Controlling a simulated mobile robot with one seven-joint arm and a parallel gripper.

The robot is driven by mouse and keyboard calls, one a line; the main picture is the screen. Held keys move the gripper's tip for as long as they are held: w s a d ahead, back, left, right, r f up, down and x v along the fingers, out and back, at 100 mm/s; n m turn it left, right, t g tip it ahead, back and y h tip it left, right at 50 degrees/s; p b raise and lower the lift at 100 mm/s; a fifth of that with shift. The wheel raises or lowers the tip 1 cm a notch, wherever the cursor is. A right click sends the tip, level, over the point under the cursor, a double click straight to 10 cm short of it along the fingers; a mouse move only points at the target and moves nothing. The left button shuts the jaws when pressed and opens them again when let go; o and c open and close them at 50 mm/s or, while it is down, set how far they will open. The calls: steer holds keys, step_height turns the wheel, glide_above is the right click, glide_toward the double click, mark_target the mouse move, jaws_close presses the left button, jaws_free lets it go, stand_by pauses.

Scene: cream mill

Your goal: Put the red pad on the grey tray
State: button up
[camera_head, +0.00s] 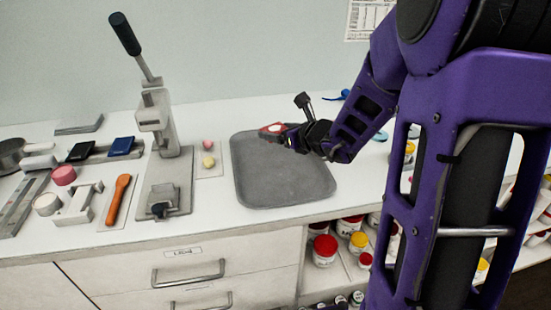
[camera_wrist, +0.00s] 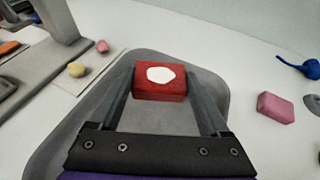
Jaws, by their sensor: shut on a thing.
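The red pad (camera_wrist: 160,92) is a red block with a white patch on top. My gripper (camera_wrist: 160,88) is shut on it, one finger on each side. In the head view the pad (camera_head: 270,129) shows at the tip of my gripper (camera_head: 280,132), over the far edge of the grey tray. The grey tray (camera_head: 275,180) lies flat on the white counter, and its middle is bare. It also shows under the gripper in the wrist view (camera_wrist: 210,82). I cannot tell whether the pad touches the tray.
A lever press (camera_head: 158,120) stands left of the tray. Beside it a pink and a yellow piece lie on a small sheet (camera_head: 213,172). A pink block (camera_wrist: 275,107) and a blue item (camera_wrist: 310,68) lie right of the tray. Jars (camera_head: 325,248) stand on shelves below the counter.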

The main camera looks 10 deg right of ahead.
mark_target(278, 161)
steer(key=shift+f+b, duration=0.7)
steer(key=shift+f, duration=2.75)
steer(key=shift+f, duration=0.1)
steer(key=shift+f, duration=0.15)
steer(key=o, duration=1.2)
steer(key=shift+c, duration=0.2)
steer(key=shift+s+d+r, duration=0.15)
steer(key=shift+s+r, duration=0.05)
steer(key=shift+r, duration=0.2)
steer(key=p+v, duration=0.2)
steer(key=v, duration=0.9)
steer(key=shift+s+r, duration=0.15)
steer(key=shift+s, duration=0.1)
